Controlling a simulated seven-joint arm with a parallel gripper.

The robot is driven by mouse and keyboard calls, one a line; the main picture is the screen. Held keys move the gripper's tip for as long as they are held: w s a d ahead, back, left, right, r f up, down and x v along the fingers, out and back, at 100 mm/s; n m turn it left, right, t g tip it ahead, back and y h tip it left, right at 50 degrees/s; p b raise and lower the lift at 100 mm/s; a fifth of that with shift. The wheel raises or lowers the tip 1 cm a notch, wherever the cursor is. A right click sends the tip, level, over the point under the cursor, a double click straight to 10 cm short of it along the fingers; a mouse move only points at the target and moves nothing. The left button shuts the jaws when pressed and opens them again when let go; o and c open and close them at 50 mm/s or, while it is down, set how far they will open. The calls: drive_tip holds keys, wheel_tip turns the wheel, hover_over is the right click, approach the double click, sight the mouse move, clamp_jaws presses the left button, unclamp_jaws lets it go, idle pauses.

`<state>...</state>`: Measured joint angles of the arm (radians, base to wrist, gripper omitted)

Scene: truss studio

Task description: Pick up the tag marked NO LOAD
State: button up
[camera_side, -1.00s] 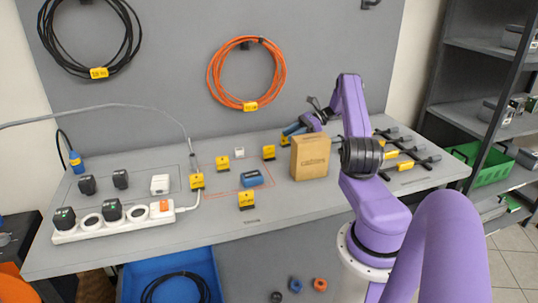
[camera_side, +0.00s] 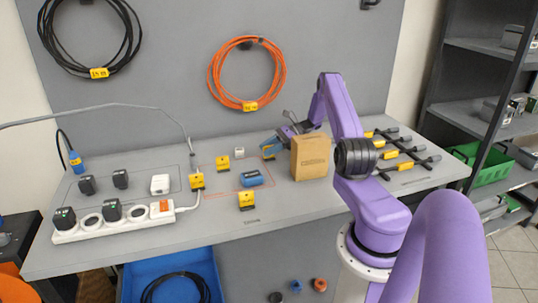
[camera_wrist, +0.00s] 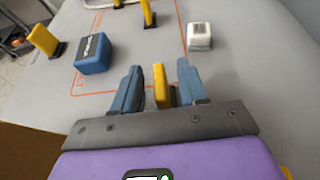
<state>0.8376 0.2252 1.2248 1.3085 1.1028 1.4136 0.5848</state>
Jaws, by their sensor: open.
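Several yellow tags on black feet stand on the grey bench, and I cannot read which says NO LOAD. One yellow tag (camera_wrist: 160,84) stands between the blue fingers of my gripper (camera_wrist: 158,72), which are open with a gap on each side. In the side view this tag (camera_side: 268,153) is partly covered by my gripper (camera_side: 271,145). Other yellow tags stand at the back (camera_side: 223,163), by the cable (camera_side: 197,181) and at the front (camera_side: 246,200).
A blue block (camera_side: 252,178) and a small white block (camera_side: 239,151) sit near the tags. A brown box (camera_side: 310,157) stands upright close to my gripper. A power strip (camera_side: 130,216) lies at the left. Black tools (camera_side: 410,150) lie at the right.

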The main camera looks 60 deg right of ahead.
drive_tip(key=shift+c, duration=0.3)
clamp_jaws()
